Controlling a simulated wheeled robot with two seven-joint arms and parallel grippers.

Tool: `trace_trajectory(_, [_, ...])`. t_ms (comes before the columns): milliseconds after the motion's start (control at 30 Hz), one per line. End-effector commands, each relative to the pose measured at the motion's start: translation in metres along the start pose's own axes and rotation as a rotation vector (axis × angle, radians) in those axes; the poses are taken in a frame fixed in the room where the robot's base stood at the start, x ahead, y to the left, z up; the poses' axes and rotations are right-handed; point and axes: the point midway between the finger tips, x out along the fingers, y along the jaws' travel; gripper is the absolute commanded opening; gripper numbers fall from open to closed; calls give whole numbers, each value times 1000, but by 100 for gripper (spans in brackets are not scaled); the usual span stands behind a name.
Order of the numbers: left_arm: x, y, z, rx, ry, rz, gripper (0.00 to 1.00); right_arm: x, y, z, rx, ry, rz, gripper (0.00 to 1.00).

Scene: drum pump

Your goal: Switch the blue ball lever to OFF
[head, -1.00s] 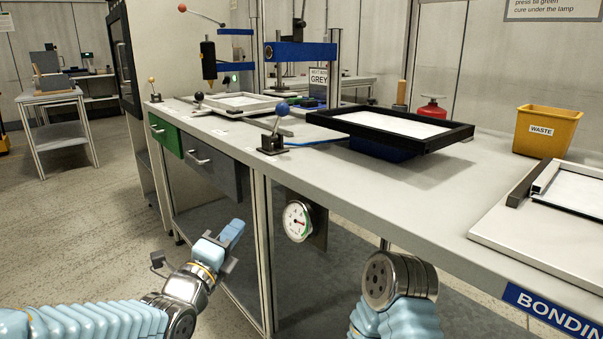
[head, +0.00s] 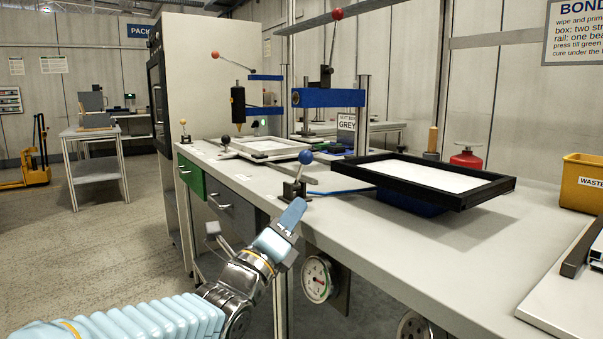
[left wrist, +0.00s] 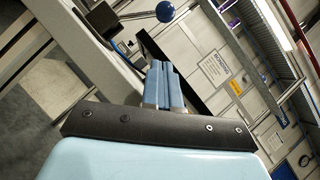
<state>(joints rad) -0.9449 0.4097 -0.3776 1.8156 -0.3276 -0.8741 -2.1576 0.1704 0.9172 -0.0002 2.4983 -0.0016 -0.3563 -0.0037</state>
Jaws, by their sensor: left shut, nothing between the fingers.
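The blue ball lever (head: 305,158) stands on a small metal base (head: 294,190) near the front edge of the bench, its rod leaning slightly right. In the left wrist view the blue ball (left wrist: 165,11) shows at the top, beyond my fingertips. My left gripper (head: 292,212) is shut and empty, its light blue fingers pointing up just in front of and below the lever base in the head view. The fingers appear apart from the ball. In the left wrist view the shut fingers (left wrist: 163,84) sit together. My right gripper is not in view.
A black-framed tray (head: 480,196) stands right of the lever on a blue support. A white frame (head: 265,157) and a black ball lever (head: 225,140) are to the left. A round gauge (head: 317,278) hangs below the bench edge. A yellow waste bin (head: 583,183) stands far right.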

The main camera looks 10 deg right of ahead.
Motion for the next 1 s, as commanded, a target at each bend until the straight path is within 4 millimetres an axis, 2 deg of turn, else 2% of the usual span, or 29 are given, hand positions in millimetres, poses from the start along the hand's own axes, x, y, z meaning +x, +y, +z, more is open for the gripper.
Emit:
trace_trajectory(33, [13, -1, 2, 2, 1, 1, 0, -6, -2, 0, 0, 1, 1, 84])
trace_trajectory(200, [48, -1, 1, 2, 1, 1, 0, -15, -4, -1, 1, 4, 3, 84])
trace_trajectory(400, [68, -1, 22, 1, -1, 2, 0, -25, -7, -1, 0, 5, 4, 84])
trace_trajectory(600, [76, 0, 28, 0, 0, 1, 0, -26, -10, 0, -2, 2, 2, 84])
trace_trajectory(1000, [76, 0, 29, -3, 0, 4, 0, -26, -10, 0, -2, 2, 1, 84])
